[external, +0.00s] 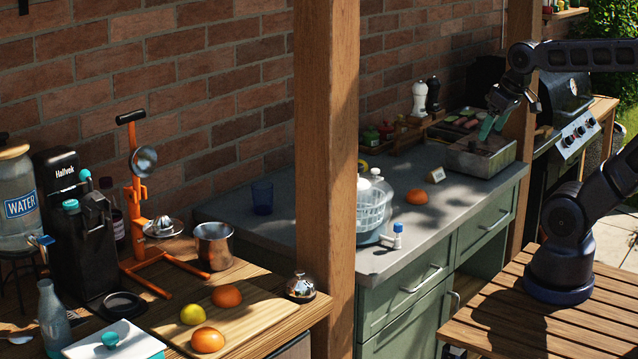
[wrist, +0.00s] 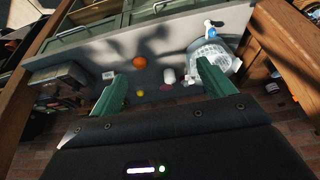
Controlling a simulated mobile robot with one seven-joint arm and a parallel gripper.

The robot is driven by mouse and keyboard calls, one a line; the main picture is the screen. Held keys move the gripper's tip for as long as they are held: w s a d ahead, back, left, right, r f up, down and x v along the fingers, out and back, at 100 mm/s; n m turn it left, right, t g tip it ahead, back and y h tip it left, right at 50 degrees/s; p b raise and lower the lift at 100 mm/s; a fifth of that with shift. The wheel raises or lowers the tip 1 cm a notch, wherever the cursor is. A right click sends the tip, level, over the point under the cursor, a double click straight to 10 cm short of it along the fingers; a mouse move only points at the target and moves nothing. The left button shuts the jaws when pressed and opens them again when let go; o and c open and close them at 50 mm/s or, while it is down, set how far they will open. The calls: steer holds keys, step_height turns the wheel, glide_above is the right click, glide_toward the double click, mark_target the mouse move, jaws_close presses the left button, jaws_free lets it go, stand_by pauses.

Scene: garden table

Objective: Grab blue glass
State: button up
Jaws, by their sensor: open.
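The blue glass (external: 262,196) stands upright on the grey counter near the brick wall, left of the wooden post's right-hand work area in the external view. I cannot make it out in the wrist view. My gripper (external: 493,124) is far to its right, above the metal tray at the back right of the counter. Its two green fingers are spread apart with nothing between them. The open gripper also shows in the wrist view (wrist: 163,84), pointing over the counter.
The wooden post (external: 326,180) stands just right of the glass in the external view. A white strainer bowl (external: 373,212), an orange (external: 416,197) and a small blue-capped bottle (external: 397,236) occupy the counter. A metal tray (external: 482,162) lies beneath my gripper. An orange juicer press (external: 140,200) stands left.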

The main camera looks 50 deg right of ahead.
steer(key=w+a+r+m, duration=0.1)
steer(key=w+r, duration=0.1)
steer(key=w, duration=1.3)
steer(key=m+t+h, duration=0.1)
steer(key=t, duration=0.1)
glide_above(260, 196)
steer(key=s+d, duration=0.2)
steer(key=s, duration=0.1)
step_height(260, 196, down, 21)
steer(key=x, duration=0.4)
steer(key=shift+s+d+f, duration=0.1)
steer(key=shift+f, duration=0.3)
steer(key=shift+x, duration=3)
steer(key=shift+r, duration=0.15)
steer(key=c, duration=1.1)
